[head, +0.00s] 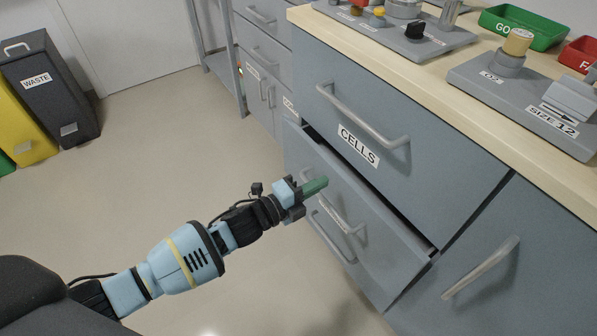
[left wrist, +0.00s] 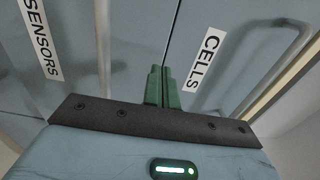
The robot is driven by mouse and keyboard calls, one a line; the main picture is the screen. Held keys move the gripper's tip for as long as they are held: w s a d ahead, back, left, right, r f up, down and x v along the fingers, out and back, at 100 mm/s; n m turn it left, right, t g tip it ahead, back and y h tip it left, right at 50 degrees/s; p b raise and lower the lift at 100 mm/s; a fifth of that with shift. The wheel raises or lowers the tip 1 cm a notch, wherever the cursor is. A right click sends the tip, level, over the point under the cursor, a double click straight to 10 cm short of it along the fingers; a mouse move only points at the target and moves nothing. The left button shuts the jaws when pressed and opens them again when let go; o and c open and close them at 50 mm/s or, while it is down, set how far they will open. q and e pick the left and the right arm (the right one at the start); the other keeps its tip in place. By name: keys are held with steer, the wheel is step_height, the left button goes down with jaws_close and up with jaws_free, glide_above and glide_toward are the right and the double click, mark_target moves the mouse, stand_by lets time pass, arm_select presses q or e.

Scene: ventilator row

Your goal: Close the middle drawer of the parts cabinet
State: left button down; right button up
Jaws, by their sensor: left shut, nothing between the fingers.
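The parts cabinet has a grey top drawer (head: 375,150) labelled CELLS, and it looks flush. Below it the middle drawer (head: 385,250) stands out a little, with a dark gap along its top edge. Its bar handle (head: 328,202) is on the front. My left gripper (head: 320,185) has its green fingers shut and empty, in front of the middle drawer near the handle. I cannot tell whether they touch the front. In the left wrist view the closed fingers (left wrist: 159,88) show between a SENSORS label (left wrist: 42,38) and a CELLS label (left wrist: 206,62). My right gripper is not in view.
A lower drawer handle (head: 332,238) sits below the middle drawer. The worktop (head: 470,115) above carries fixtures, a green tray (head: 522,28) and a red tray (head: 582,54). A dark waste bin (head: 48,85) stands at the far left. The floor (head: 170,160) between is clear.

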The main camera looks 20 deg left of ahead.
arm_select(q)
steer(key=p+v, duration=0.1)
steer(key=v, duration=0.9)
steer(key=shift+p, duration=0.35)
steer(key=c, duration=2.1)
jaws_free()
steer(key=shift+s+a, duration=0.35)
steer(key=shift+s, duration=0.15)
steer(key=shift+c, duration=0.2)
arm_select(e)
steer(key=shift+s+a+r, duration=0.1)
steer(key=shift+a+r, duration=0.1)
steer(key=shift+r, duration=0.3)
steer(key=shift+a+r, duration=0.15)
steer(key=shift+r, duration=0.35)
